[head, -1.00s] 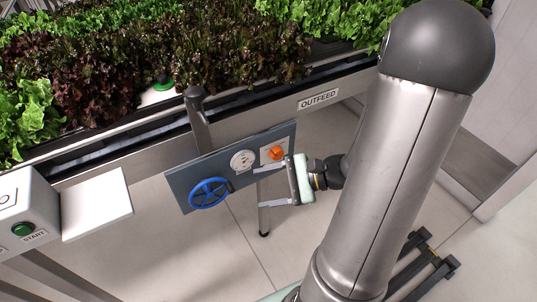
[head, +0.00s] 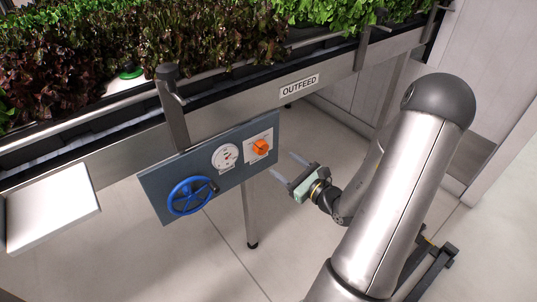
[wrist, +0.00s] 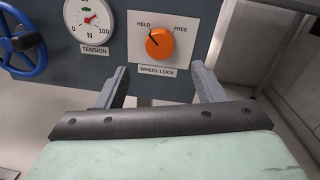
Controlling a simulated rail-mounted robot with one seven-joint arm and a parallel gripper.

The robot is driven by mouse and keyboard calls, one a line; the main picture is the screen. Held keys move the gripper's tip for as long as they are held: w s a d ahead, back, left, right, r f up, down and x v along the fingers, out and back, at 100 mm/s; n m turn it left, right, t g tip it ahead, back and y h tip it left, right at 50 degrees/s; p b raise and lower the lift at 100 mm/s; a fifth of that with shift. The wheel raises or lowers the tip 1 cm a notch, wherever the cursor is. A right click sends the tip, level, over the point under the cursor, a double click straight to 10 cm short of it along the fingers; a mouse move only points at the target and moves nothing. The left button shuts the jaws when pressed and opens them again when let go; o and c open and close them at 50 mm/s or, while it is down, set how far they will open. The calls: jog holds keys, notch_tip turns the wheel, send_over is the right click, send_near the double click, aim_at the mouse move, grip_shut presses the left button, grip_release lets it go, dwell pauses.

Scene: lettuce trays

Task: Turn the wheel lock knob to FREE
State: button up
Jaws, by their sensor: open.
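The orange wheel lock knob (head: 260,147) sits on a white plate on the blue-grey panel (head: 154,196). In the wrist view the knob (wrist: 160,45) is upright in front of me, with HELD printed at its upper left and FREE at its upper right. Its dark pointer mark is toward HELD. My gripper (head: 288,166) is open and empty, to the right of the panel in the head view and apart from it. In the wrist view its two fingers (wrist: 160,78) stand either side of the line to the knob, below it, touching nothing.
A tension gauge (head: 225,157) and a blue handwheel (head: 191,196) are on the same panel, left of the knob. A grey post (head: 172,112) rises above the panel. The OUTFEED rail (head: 330,72) and lettuce trays are behind.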

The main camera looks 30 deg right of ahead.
aim_at(264, 150)
jog(key=x, duration=0.8)
jog(key=shift+w+a+b, duration=0.1)
jog(key=shift+b, duration=0.2)
jog(key=shift+c, duration=0.3)
jog(key=c, duration=0.9)
